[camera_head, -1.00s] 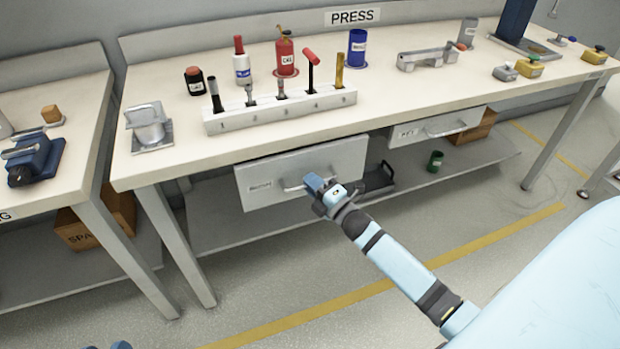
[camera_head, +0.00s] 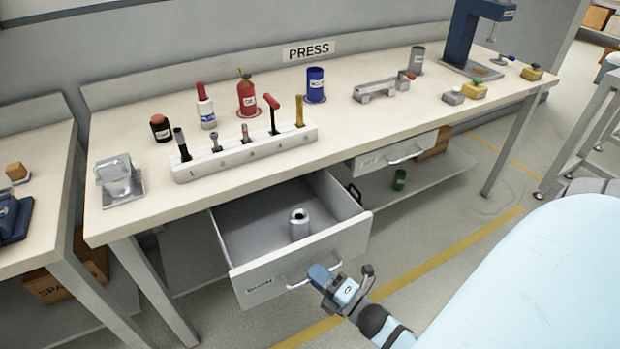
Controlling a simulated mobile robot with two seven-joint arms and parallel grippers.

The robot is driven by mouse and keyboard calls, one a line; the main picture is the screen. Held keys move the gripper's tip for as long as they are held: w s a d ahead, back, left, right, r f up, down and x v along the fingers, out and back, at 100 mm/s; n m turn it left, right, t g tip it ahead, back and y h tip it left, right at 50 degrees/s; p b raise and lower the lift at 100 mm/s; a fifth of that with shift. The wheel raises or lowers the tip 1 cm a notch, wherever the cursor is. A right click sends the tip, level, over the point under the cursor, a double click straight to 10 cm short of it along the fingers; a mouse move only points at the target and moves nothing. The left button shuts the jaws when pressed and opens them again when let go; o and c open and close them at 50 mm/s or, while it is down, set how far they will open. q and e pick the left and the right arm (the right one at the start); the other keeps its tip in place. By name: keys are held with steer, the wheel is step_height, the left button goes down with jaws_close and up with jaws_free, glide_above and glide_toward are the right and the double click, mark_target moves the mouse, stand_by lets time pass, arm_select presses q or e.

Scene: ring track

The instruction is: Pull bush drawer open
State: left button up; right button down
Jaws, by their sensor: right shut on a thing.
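The bush drawer (camera_head: 255,290) is pulled well out from under the press bench, and its inside shows from above. A grey metal bushing (camera_head: 299,226) with a dark hole stands upright in it. The drawer's front has a label at its left and a bar handle (camera_head: 297,284). My right gripper (camera_head: 322,277) is shut on the handle, near its right part. The fingertips hide part of the handle. My left gripper is not in view.
The bench top (camera_head: 225,180) carries a tool rack (camera_head: 245,152), bottles, a red extinguisher-like can (camera_head: 247,97) and a clamp-like block. A second drawer (camera_head: 395,153) to the right looks shut. Floor in front is clear.

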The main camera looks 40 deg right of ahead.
steer(key=shift+s, duration=0.3)
steer(key=c, duration=1.2)
jaws_free()
arm_select(q)
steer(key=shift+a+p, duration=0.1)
steer(key=shift+p, duration=0.4)
arm_select(e)
steer(key=v, duration=1.3)
steer(key=shift+s, duration=0.4)
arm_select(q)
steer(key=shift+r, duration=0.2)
